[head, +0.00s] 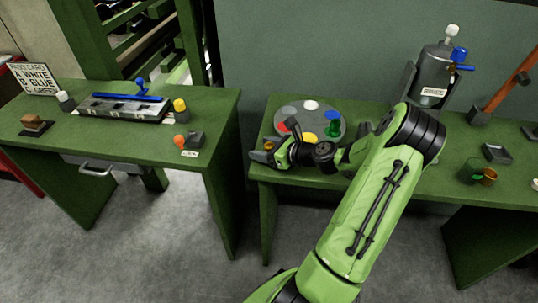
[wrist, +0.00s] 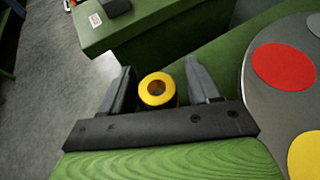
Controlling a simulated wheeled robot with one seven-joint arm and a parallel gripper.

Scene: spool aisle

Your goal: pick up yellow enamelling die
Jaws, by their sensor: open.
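The yellow enamelling die (wrist: 146,97) is a thick yellow ring with a dark hole, seen from above in the wrist view. It stands on the green table near its edge. My gripper (wrist: 160,72) is open, with one dark finger on each side of the die. The die looks closer to the left finger, with a clear gap to the right finger; I cannot tell whether the left one touches. In the head view my gripper (head: 262,156) is low at the left end of the right table, and a small orange-yellow bit of the die (head: 269,146) shows beside it.
A grey cylinder machine (head: 434,70) stands behind my arm. The left table (head: 130,145), across a floor gap, holds a tray (head: 125,109), sign and small parts.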

